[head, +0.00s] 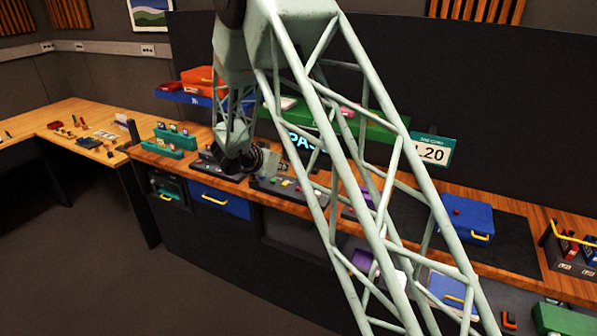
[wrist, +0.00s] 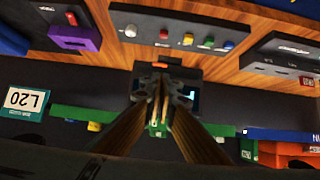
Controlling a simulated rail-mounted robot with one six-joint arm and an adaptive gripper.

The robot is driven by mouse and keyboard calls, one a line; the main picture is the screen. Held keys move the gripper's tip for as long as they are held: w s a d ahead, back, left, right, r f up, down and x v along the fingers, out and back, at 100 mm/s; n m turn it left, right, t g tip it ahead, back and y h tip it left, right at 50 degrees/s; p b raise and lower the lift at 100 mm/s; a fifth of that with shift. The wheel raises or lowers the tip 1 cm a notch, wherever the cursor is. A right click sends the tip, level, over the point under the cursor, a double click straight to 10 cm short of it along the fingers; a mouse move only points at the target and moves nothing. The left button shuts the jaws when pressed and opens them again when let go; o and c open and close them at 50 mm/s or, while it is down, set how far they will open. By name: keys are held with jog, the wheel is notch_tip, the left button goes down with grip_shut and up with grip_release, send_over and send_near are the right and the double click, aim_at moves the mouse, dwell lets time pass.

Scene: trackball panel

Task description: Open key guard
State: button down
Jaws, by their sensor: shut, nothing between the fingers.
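My gripper (wrist: 158,98) is shut and empty in the wrist view, in front of a dark display with cyan marks (wrist: 192,93). In the head view my gripper (head: 257,163) is a dark shape above the wooden counter, partly covered by my arm. A control panel with coloured knobs (wrist: 180,28) lies beyond the fingers in the wrist view; it also shows in the head view (head: 288,188). A second dark panel (wrist: 285,62) lies to its right in the wrist view, and in the head view (head: 213,166) left of my gripper. I cannot make out the key guard on either.
The wooden counter (head: 510,260) runs along the dark wall. A purple box (wrist: 78,36) stands beside the knob panel. A blue case (head: 466,218) sits farther right. A green shelf (head: 384,130), orange case (head: 200,75) and L20 sign (head: 433,152) are above the counter.

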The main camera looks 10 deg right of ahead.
jog(key=x, duration=1.4)
dwell(0.4)
jog(key=shift+w+d+r+p, duration=0.45)
jog(key=shift+w+p, duration=0.15)
jog(key=shift+p, duration=0.4)
dwell(0.5)
jog(key=shift+w+d+r+p, duration=0.3)
jog(key=shift+w+d+p, duration=0.15)
jog(key=shift+p, duration=0.4)
jog(key=shift+w+d+p, duration=0.7)
jog(key=shift+w+p, duration=0.3)
jog(key=shift+w, duration=0.05)
jog(key=shift+r, duration=0.15)
jog(key=shift+r+p, duration=0.65)
jog(key=shift+p, duration=0.05)
